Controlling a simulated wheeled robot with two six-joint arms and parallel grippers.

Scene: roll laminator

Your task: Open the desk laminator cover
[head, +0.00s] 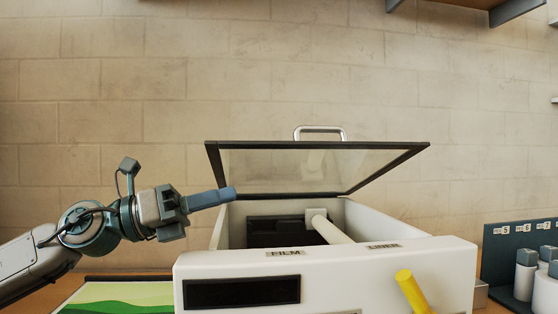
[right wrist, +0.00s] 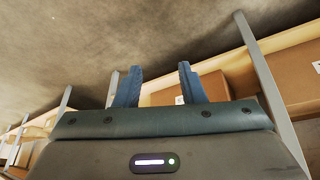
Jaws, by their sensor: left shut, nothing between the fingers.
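The laminator (head: 340,277) is a white box on the desk, with a dark panel and FILM and LINER labels on its front. A pale roll (head: 328,229) shows inside. My left gripper (head: 233,193) is shut and empty, its blue fingers at the cover's left side, just below the frame; I cannot tell if they touch it. My right gripper (right wrist: 157,85) is open and empty in the right wrist view, facing shelves.
A yellow lever (head: 412,291) sticks out at the laminator's front right. A dark numbered rack (head: 497,258) with white cylinders stands at the right. A green picture or mat (head: 118,296) lies at the left. Shelves with cardboard boxes (right wrist: 205,90) are before the right wrist.

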